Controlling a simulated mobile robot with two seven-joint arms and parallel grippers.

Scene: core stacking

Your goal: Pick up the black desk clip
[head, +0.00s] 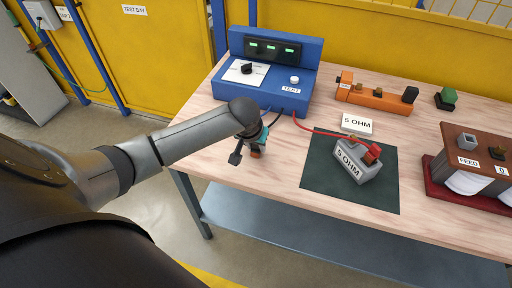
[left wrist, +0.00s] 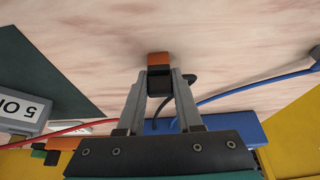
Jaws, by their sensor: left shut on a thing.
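My left gripper (head: 256,150) is over the near left part of the wooden table. In the left wrist view its two fingers (left wrist: 160,84) are closed on the black clip (left wrist: 160,80), a small black block with an orange-brown end. A dark cable loops away beside it. In the head view the clip (head: 257,153) is small and partly hidden by the gripper; I cannot tell whether it touches the table. My right gripper is not in view.
A blue test box (head: 270,80) stands behind the gripper. A red lead (head: 305,124) runs to a red clip (head: 372,154) on the grey 5 OHM block (head: 352,168) on a dark green mat (head: 325,188). An orange fixture (head: 375,97) and a FEED stand (head: 468,174) are to the right.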

